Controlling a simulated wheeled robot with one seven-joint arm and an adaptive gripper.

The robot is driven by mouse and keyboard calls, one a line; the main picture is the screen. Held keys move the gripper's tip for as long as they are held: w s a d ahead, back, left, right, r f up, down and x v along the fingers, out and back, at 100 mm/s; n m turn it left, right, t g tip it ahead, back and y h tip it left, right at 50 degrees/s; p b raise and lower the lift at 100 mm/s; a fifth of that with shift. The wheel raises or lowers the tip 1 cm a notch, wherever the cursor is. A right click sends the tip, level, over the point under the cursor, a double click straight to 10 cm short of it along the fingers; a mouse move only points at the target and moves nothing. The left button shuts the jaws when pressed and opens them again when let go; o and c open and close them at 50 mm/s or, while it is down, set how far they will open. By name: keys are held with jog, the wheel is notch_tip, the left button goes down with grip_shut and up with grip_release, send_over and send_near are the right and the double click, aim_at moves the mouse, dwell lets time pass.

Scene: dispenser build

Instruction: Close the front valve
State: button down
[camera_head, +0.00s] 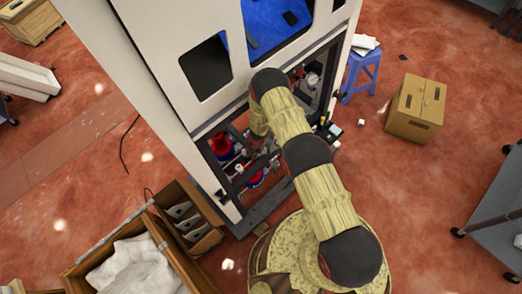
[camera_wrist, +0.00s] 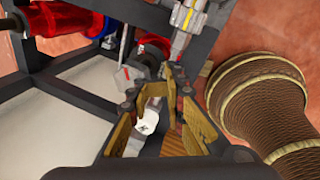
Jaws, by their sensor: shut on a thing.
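My gripper (camera_wrist: 158,92) is low in the wrist view, with its tan finger pads closed around a pale grey-white part (camera_wrist: 147,119), which looks like the front valve's handle. The fingers hide much of it, so its turn angle cannot be told. A dark round fitting with a red part (camera_wrist: 147,58) sits just beyond the fingertips. In the head view, my gripper is inside the lower opening of the tall white cabinet (camera_head: 130,60), mostly hidden by my arm.
Red fittings (camera_head: 222,146) and a gauge (camera_head: 312,79) sit in the cabinet's lower frame, close around my gripper. Black frame bars (camera_wrist: 75,97) run beside it. A wooden crate (camera_head: 165,240) stands in front at left. A cardboard box (camera_head: 416,108) and blue stool (camera_head: 362,70) stand right.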

jog(key=shift+w+a+r, duration=0.4)
jog(key=shift+w+r, duration=0.25)
jog(key=shift+w, duration=0.2)
jog(key=shift+s+f, duration=0.1)
jog(key=shift+f, duration=0.05)
jog(key=m+b, duration=0.1)
jog(key=s+f+m+b, duration=0.1)
jog(key=s+d+m+b, duration=0.1)
jog(key=shift+s+d+f+m+h+b, duration=0.1)
jog(key=shift+s+f+m+h+b, duration=0.2)
jog(key=shift+b, duration=0.1)
